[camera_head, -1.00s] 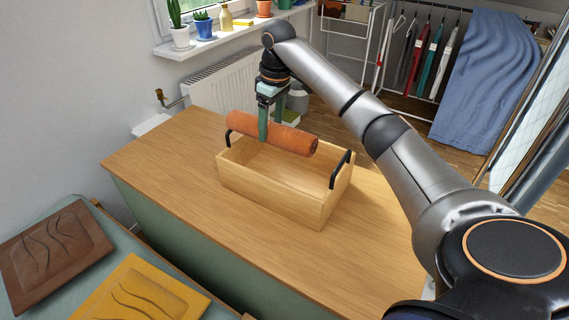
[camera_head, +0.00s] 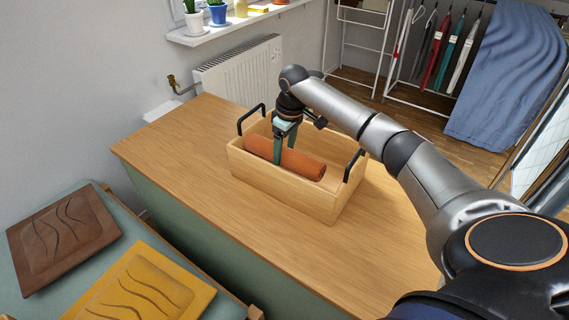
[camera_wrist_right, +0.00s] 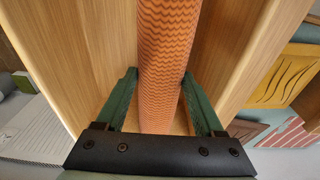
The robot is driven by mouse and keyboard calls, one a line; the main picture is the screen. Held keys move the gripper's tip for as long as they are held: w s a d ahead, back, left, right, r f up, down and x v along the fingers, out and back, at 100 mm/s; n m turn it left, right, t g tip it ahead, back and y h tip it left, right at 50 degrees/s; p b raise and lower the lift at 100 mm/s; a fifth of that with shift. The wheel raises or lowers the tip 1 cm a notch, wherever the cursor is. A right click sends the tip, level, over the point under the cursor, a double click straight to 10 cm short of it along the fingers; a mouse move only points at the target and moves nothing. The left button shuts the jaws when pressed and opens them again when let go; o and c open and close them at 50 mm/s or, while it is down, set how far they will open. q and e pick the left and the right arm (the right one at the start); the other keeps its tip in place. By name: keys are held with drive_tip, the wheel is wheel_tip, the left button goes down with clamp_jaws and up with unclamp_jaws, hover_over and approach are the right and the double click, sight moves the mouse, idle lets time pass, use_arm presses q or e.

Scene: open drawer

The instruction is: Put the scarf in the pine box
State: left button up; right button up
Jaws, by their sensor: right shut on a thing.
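The scarf (camera_head: 301,164) is an orange roll with a wavy pattern. It lies lengthwise inside the pine box (camera_head: 285,188), below the rim. The box is open-topped with a black handle at each end and stands on the wooden top. My right gripper (camera_head: 284,160) reaches down into the box and is shut on the scarf. In the right wrist view the scarf (camera_wrist_right: 167,60) runs between the two green fingers, with the box walls (camera_wrist_right: 245,60) on both sides. Whether the scarf touches the box floor is hidden. My left gripper is not in view.
The wooden dresser top (camera_head: 190,150) is clear around the box. An open drawer at lower left holds a brown folded item (camera_head: 62,240) and a yellow one (camera_head: 140,290). A radiator (camera_head: 240,72) and a clothes rack (camera_head: 440,95) stand behind.

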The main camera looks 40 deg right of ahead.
sight(284, 163)
drive_tip(key=shift+f, duration=2.4)
drive_tip(key=o, duration=1.5)
drive_tip(key=r, duration=0.4)
drive_tip(key=s+r, duration=0.1)
drive_tip(key=r, duration=0.3)
drive_tip(key=r+p, duration=0.1)
drive_tip(key=r, duration=0.3)
drive_tip(key=shift+s+d, duration=0.2)
